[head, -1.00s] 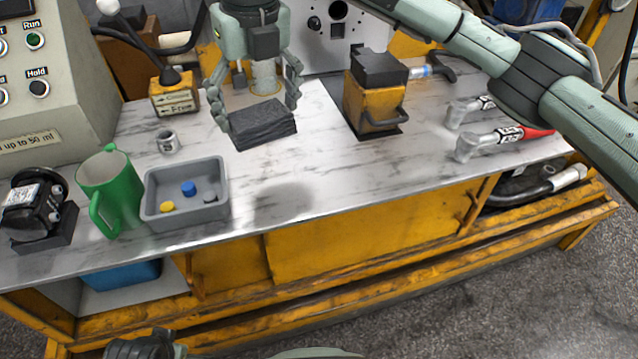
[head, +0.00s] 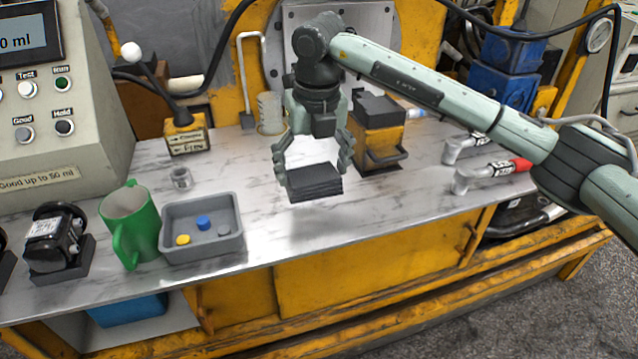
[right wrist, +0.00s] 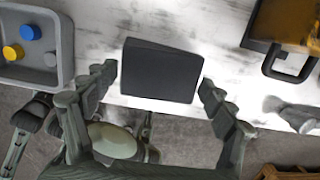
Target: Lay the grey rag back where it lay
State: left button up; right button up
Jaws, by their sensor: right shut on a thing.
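The grey rag (head: 316,183) is a dark, folded, flat block. My right gripper (head: 313,170) is shut on it and holds it above the marble-topped bench, with a soft shadow below. In the right wrist view the rag (right wrist: 161,71) sits between the fingers of my right gripper (right wrist: 160,85), partly over the bench's front edge. A dark part of my left arm, which looks like my left gripper (right wrist: 32,112), shows low at the left of the right wrist view; its fingers are unclear.
The bench top (head: 380,203) is clear under and in front of the rag.

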aim_at(319, 188)
jog(key=shift+w+d+f, duration=0.4)
jog(key=shift+w+d, duration=0.1)
notch_tip(319, 188, down, 4)
jog(key=shift+r+p, duration=0.1)
jog(key=shift+p, duration=0.25)
pick_arm(q)
jog(key=shift+s+f, duration=0.2)
jog(key=shift+f, duration=0.35)
jog(key=shift+s+f, duration=0.2)
jog(key=shift+f, duration=0.35)
jog(key=shift+w, duration=0.1)
pick_arm(e)
jog(key=shift+f, duration=0.2)
jog(key=shift+f, duration=0.1)
jog(key=o, duration=1)
pick_arm(q)
jog(key=shift+w+r, duration=0.2)
jog(key=shift+r, duration=0.35)
